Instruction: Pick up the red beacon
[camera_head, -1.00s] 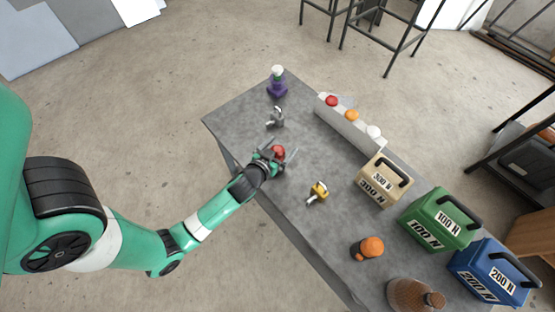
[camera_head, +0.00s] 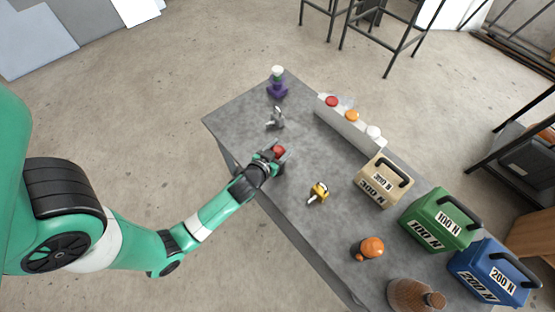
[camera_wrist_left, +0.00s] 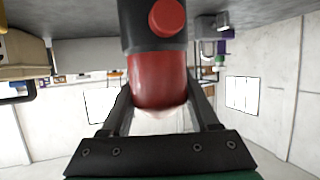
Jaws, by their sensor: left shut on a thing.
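The red beacon (camera_head: 278,150) is at the near left edge of the grey table (camera_head: 236,116) in the head view. In the left wrist view the beacon (camera_wrist_left: 158,75) fills the upper middle, with a red body, a dark band and a red round button. My left gripper (camera_head: 274,154) is shut on the beacon, one finger on each side of its red body (camera_wrist_left: 160,108). I cannot tell whether the beacon still touches the table. My right gripper is not in view.
A grey metal piece (camera_head: 276,118) and a yellow one (camera_head: 318,192) lie either side. A purple-based bottle (camera_head: 277,88), a rail with coloured caps (camera_head: 345,127), labelled weights (camera_head: 438,219), an orange-topped item (camera_head: 371,247) and a brown jar (camera_head: 412,295) stand around.

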